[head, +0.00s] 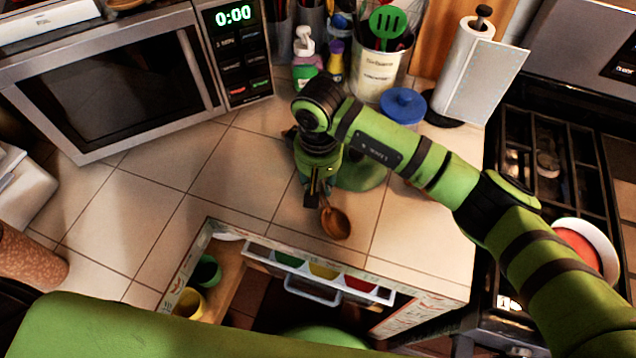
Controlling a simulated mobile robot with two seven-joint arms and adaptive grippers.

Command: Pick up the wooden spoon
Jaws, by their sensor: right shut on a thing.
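The wooden spoon (335,222) is at the front middle of the tiled counter, its brown bowl toward the counter's front edge. My right gripper (316,198) points down over the counter and is shut on the spoon's handle end, which the fingers partly hide. I cannot tell whether the spoon touches the tiles or is held just above them. My left gripper is not in view.
A microwave (125,85) stands at the left. A utensil crock (377,72), a blue-lidded jar (403,105) and a paper towel roll (468,70) stand at the back. The stove (548,150) is at the right. Below the counter is an open drawer (318,285).

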